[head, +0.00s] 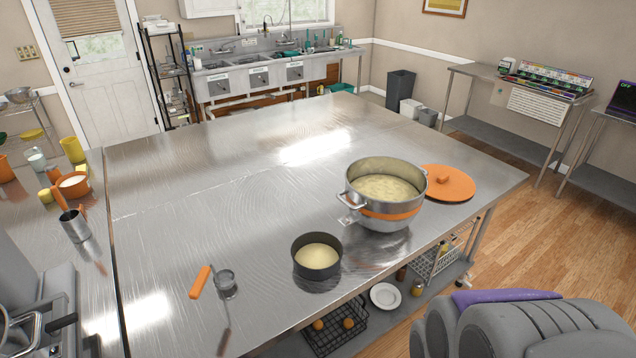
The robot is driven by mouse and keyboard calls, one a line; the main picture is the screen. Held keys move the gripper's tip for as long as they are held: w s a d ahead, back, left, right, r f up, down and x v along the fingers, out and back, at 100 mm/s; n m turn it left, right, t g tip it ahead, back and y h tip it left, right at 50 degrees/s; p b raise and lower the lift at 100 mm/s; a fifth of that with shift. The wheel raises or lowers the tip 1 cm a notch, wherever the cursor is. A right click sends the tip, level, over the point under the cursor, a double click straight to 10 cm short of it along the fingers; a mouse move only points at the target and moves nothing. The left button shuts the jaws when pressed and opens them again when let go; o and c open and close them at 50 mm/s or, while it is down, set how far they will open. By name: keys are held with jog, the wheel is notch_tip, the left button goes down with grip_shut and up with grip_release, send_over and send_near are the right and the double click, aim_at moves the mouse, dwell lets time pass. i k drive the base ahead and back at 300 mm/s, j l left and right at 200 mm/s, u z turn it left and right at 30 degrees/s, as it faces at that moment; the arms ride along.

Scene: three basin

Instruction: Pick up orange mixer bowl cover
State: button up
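The orange mixer bowl cover (456,188) is a flat round disc with a small knob on top. It lies on the steel table (230,160) near its right edge, behind and right of the large mixer bowl (385,222). The bowl's rim hides part of the cover's left side. The bowl is steel with an orange band, has handles, and holds a pale batter. My gripper is not in view.
A dark round pan (317,258) with pale batter stands in front of the bowl. Rounded grey shapes (540,325) fill the lower right corner. The table's back middle is clear.

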aim_at(447, 183)
jog(key=i+l, duration=2.1)
jog(key=l, duration=0.05)
